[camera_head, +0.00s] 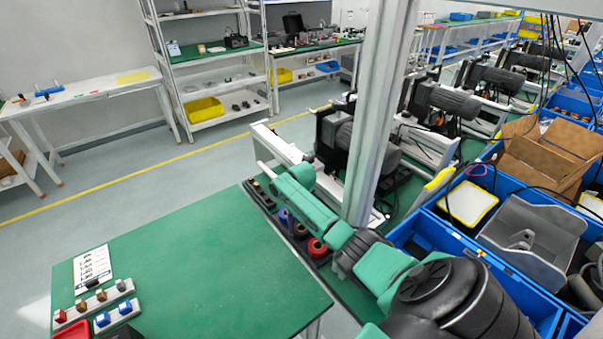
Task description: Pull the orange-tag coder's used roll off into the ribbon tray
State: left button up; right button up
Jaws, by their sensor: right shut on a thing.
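My right arm comes in from the lower right and reaches up and left past the grey post. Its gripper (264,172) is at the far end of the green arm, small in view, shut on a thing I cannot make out. A black rack (268,199) lies along the right edge of the green table. In it stand a blue roll (283,215), a brown roll (300,230) and a red roll (317,248), partly beside the arm. A dark coder-like machine (335,135) stands behind the arm. I cannot pick out an orange tag, the used roll or the ribbon tray. My left gripper is not in view.
The green table (215,265) is mostly bare. At its left lie a printed sheet (93,268), small coloured blocks on grey holders (95,305) and a red tray (72,331). A tall grey post (380,110) stands close to my right arm. Blue crates (430,235) fill the right side.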

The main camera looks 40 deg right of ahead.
jog(key=shift+f, duration=0.15)
jog(key=o, duration=1.3)
jog(key=shift+w, duration=0.15)
jog(key=shift+o, duration=0.2)
notch_tip(320, 180, up, 15)
jog(key=shift+f+b, duration=0.2)
jog(key=shift+b, duration=0.2)
jog(key=shift+f, duration=0.1)
